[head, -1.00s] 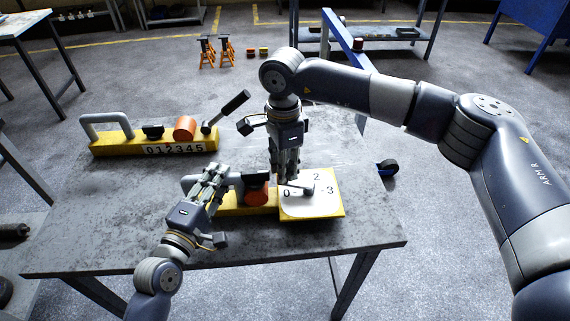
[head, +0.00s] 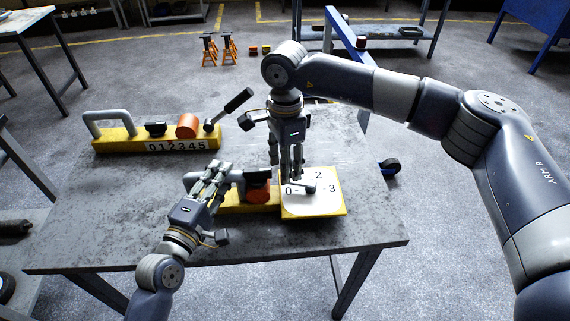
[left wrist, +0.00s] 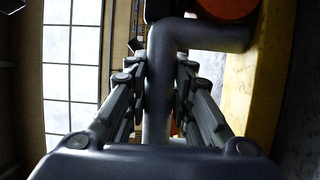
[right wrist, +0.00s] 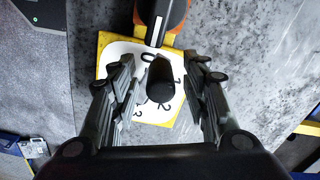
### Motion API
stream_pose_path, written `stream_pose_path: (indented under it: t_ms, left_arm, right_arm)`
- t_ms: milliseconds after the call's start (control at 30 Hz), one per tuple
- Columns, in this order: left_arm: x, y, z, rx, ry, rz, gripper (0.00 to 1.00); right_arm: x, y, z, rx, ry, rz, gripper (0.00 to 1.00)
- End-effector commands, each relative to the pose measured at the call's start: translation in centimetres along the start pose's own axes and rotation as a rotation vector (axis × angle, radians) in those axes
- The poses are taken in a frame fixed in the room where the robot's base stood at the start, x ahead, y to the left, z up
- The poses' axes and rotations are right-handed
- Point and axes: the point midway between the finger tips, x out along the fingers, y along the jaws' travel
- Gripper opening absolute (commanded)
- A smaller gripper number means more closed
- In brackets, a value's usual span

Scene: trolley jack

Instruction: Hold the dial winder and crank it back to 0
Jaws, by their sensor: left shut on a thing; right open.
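The dial winder is a yellow base (head: 250,208) with an orange drum (head: 258,192), a grey handle (left wrist: 158,85) and a white dial plate (head: 325,206) with numbers. My left gripper (head: 221,172) is shut on the grey handle, with fingers on both sides of its bar in the left wrist view. The crank lies across the dial, with its dark knob (right wrist: 160,82) standing up from it in the right wrist view. My right gripper (right wrist: 163,78) is open over the dial, a finger to each side of the knob, with gaps visible. The crank's exact pointing is partly hidden.
A second yellow unit (head: 120,140) with a grey handle, an orange drum, a lever and a strip reading 012345 stands at the table's back left. The grey table (head: 110,220) is clear at front left. A blue and black wheel (head: 390,168) lies beyond the right edge.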

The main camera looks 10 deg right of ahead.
Motion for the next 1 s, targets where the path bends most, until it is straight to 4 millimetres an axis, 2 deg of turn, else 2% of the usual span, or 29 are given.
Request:
stream_pose_path:
  t_ms: [33,300,500,700,967,1000]
  left_arm:
    - [-0.1,-1.0,0.1,-0.006,-0.004,-0.021,0.00]
    - [-0.1,-1.0,0.1,-0.006,-0.004,-0.021,0.00]
    - [-0.1,-1.0,0.1,-0.006,-0.004,-0.022,0.00]
    - [-0.1,-1.0,0.2,-0.006,-0.004,-0.022,0.00]
    - [-0.1,-1.0,0.2,-0.006,-0.004,-0.022,0.00]
    - [-0.1,-1.0,0.2,-0.006,-0.004,-0.022,0.00]
  right_arm:
    - [-0.7,-0.1,0.0,0.000,-0.001,-0.004,0.43]
    - [-6.4,0.0,0.1,-0.001,-0.001,-0.006,0.43]
    - [-9.8,0.1,0.2,-0.002,-0.002,-0.003,0.43]
    - [-11.2,0.2,0.2,-0.003,-0.002,-0.002,0.43]
    - [-11.3,0.2,0.2,-0.003,-0.002,-0.002,0.43]
    - [-11.3,0.2,0.2,-0.002,-0.002,-0.001,0.34]
